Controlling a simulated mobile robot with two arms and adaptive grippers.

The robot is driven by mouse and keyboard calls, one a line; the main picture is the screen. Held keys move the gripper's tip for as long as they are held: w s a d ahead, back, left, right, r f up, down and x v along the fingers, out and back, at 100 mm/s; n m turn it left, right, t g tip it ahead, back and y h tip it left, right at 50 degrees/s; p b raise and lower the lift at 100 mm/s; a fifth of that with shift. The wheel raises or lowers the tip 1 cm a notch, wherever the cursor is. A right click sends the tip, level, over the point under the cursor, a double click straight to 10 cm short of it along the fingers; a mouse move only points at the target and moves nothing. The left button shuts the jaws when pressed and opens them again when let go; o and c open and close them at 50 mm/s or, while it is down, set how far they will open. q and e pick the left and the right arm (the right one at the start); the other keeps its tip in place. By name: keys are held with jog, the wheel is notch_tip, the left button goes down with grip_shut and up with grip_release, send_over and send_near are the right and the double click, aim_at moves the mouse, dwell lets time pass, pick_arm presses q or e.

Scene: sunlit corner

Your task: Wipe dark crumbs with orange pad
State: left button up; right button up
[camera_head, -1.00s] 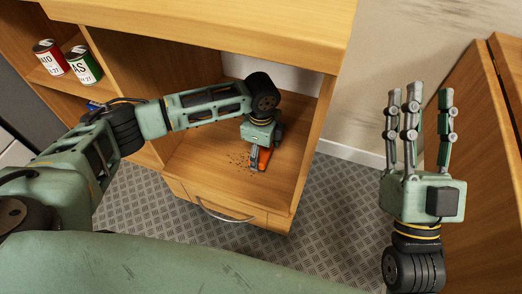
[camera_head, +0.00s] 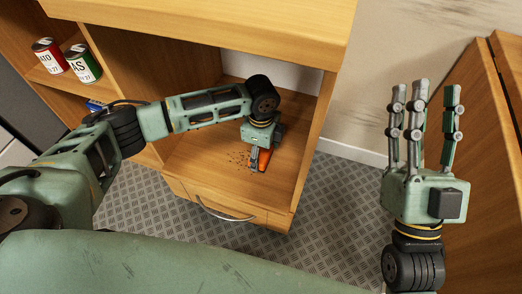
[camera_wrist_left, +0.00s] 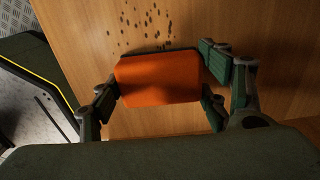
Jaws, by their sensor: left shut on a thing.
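My left gripper (camera_head: 261,155) is shut on the orange pad (camera_head: 264,160), low in the open cabinet compartment, at its wooden floor. In the left wrist view the pad (camera_wrist_left: 159,79) sits between the fingers of the gripper (camera_wrist_left: 160,90). The dark crumbs (camera_head: 239,159) lie scattered on the compartment floor just left of the pad in the head view. In the left wrist view the crumbs (camera_wrist_left: 146,24) lie beyond the pad's far edge. Whether the pad touches the floor is hard to tell. My right gripper (camera_head: 425,95) is open and empty, fingers up, right of the cabinet.
The compartment floor (camera_head: 200,150) is bounded by a right side panel (camera_head: 316,140) and a shelf top (camera_head: 220,20). A drawer handle (camera_head: 225,215) is below its front edge. Red (camera_head: 48,56) and green (camera_head: 82,62) cans stand on the left shelf. A wooden panel (camera_head: 480,150) is at right.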

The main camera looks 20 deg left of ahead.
pick_arm(q)
jog(key=shift+f, duration=0.25)
pick_arm(e)
jog(key=shift+r, duration=0.2)
pick_arm(q)
jog(key=shift+f, duration=0.15)
pick_arm(e)
jog(key=shift+s+r, duration=0.15)
jog(key=shift+s, duration=0.05)
jog(key=shift+w, duration=0.1)
